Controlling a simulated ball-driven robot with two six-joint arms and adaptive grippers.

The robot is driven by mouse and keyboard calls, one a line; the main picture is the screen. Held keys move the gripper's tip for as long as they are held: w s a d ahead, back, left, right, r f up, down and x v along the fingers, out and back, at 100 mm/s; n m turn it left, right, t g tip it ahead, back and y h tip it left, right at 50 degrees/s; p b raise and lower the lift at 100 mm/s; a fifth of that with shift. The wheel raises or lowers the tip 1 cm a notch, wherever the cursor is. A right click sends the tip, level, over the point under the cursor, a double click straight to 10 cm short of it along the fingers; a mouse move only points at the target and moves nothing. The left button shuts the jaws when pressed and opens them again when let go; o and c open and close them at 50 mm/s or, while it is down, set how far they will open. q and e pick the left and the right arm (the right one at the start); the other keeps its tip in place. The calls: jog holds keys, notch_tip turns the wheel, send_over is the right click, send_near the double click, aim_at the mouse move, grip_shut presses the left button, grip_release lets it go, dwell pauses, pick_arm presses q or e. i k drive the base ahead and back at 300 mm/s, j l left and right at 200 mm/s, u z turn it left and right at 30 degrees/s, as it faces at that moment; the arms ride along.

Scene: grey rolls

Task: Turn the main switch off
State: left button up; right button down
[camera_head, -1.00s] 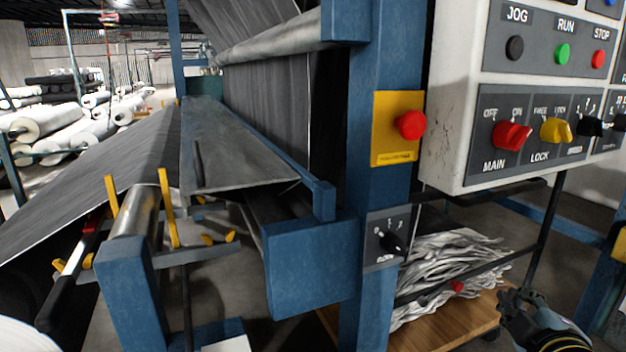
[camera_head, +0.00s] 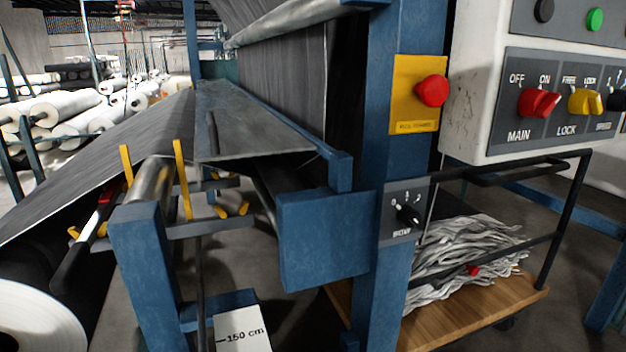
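The main switch (camera_head: 539,103) is a red rotary knob above the label MAIN on a grey panel, at the right of the head view. Its marks read OFF on the left and ON on the right. The knob's raised grip leans toward the ON side. The knob sits on the white control box (camera_head: 475,95), next to a yellow LOCK knob (camera_head: 585,102). Neither my left nor my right gripper shows in the head view now, and nothing touches the switch.
A red push button (camera_head: 432,90) on a yellow plate and a small black rotary switch (camera_head: 408,215) are on the blue post. Below the box stands a wooden cart (camera_head: 480,305) with a black rail and grey strips. Fabric machinery fills the left.

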aim_at(537, 103)
jog(key=k+j+u, duration=0.4)
jog(key=k+j, duration=0.4)
jog(key=u, duration=1.35)
jog(key=z, duration=2.75)
